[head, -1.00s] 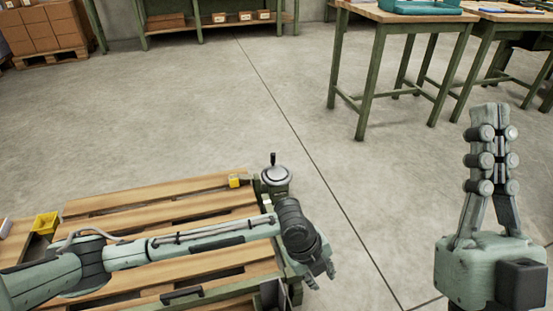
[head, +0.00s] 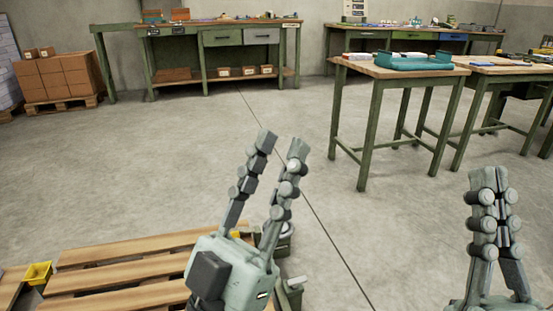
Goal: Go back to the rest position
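My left gripper (head: 281,145) is raised in the lower middle of the head view, fingers pointing up and away. Its two fingers stand apart with nothing between them, so it is open and empty. My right gripper (head: 488,172) stands upright at the lower right. Its fingers are together and hold nothing that I can see. Both grippers are clear of the tables. The left one shows in front of the slatted wooden surface and hides part of it.
The slatted wooden surface (head: 128,271) lies low at the left, with a yellow bin (head: 38,272) beside it. A teal tray (head: 412,61) rests on a table (head: 366,70) at the right. Cartons (head: 65,78) and workbenches stand at the back. The floor between is clear.

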